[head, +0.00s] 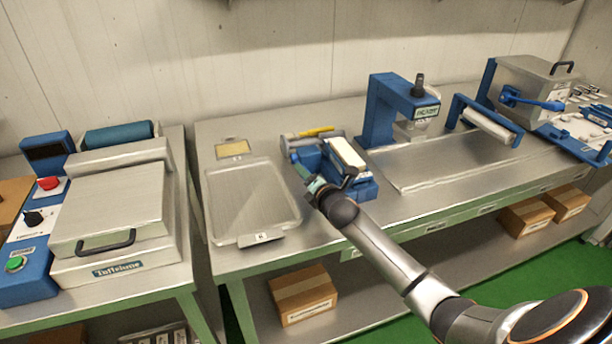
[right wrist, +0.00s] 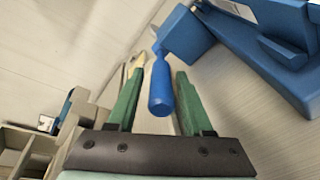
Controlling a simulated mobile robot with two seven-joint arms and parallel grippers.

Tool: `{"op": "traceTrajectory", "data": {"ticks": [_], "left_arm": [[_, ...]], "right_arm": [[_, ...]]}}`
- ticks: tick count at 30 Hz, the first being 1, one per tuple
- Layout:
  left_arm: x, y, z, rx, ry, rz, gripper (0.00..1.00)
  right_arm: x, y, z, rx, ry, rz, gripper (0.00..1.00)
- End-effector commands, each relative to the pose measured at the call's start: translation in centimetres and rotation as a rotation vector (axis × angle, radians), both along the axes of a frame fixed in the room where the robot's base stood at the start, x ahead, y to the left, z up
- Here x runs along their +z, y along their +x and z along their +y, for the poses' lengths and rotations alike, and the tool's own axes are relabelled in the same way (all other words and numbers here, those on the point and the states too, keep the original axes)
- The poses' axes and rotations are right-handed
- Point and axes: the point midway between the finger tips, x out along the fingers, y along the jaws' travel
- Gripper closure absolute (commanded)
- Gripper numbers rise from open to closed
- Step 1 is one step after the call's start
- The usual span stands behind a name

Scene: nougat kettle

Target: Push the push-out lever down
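The push-out lever, a blue rod with a thick rounded end (right wrist: 160,88), shows in the right wrist view between my right gripper's two green fingers. It appears apart from both fingers. My right gripper (right wrist: 160,74) is open, with a wide gap between the fingers. In the head view my right gripper (head: 299,165) is at the left side of a small blue device (head: 362,188) with a pale block (head: 346,152) on top. The lever cannot be clearly made out there. My left gripper is not in view.
A shallow metal tray (head: 252,200) lies left of the gripper. A yellow-handled tool (head: 316,132) lies behind it. A blue press (head: 384,108) stands to the right on the bench. A metal machine with a black handle (head: 115,215) stands on the left table.

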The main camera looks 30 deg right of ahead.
Motion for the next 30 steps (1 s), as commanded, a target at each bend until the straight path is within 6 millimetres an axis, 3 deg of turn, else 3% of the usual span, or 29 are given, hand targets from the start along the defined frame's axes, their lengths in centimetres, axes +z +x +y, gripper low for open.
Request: {"op": "traceTrajectory", "data": {"ticks": [2, 13, 30], "left_arm": [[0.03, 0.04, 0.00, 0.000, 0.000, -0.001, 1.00], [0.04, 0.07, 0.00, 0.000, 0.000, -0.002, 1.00], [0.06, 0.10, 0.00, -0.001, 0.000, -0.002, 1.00]], "right_arm": [[-0.01, -0.01, 0.01, 0.000, 0.000, 0.000, 0.59], [0.00, -0.02, 0.03, 0.000, 0.000, 0.000, 1.00], [-0.04, -0.02, 0.05, 0.001, 0.001, 0.000, 1.00]]}}
